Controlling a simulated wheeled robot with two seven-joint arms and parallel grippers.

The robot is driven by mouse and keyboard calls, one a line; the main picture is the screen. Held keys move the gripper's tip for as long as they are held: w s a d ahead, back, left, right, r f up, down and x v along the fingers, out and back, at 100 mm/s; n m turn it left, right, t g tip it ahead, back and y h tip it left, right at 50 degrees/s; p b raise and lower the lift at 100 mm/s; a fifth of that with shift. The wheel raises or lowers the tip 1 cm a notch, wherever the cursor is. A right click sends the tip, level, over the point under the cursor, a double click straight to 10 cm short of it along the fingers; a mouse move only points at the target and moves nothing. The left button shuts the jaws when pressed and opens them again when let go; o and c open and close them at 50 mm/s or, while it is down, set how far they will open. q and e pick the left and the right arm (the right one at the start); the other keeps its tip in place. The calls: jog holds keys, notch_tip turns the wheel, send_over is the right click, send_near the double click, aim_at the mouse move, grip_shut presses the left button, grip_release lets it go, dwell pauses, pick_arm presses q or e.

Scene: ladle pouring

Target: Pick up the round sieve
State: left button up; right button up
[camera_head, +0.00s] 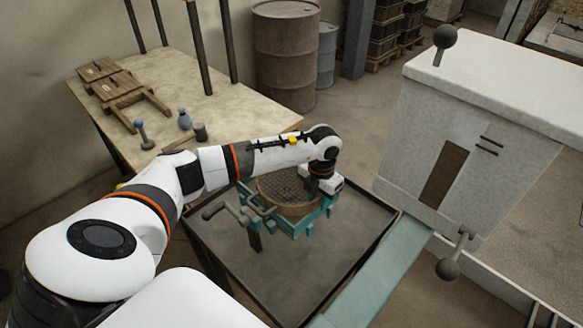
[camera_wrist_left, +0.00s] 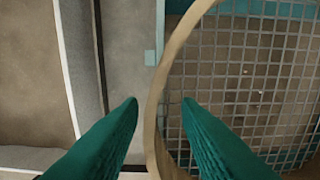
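The round sieve (camera_head: 282,188) has a tan rim and a grey wire mesh. It sits in a teal frame (camera_head: 300,226) over a dark tray in the head view. My left gripper (camera_head: 324,187) is at the sieve's right side, pointing down. In the left wrist view the sieve's mesh (camera_wrist_left: 240,75) fills the right half. The two teal fingers of my left gripper (camera_wrist_left: 160,106) are apart, with the rim running between them. Whether either finger touches the rim cannot be told. My arm hides part of the sieve's far edge. My right gripper is not in view.
A metal tray (camera_head: 290,285) with a raised edge lies beneath the frame. A crank handle (camera_head: 228,212) stands at the frame's left. A pale machine housing (camera_head: 470,130) is to the right. A worktable (camera_head: 185,85) with wooden pieces and small tools is behind my arm.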

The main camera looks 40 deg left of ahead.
pick_arm(q)
jog(key=shift+c, duration=0.8)
grip_shut()
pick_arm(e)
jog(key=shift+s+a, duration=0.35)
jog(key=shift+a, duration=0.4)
pick_arm(q)
jog(key=shift+w+r, duration=0.1)
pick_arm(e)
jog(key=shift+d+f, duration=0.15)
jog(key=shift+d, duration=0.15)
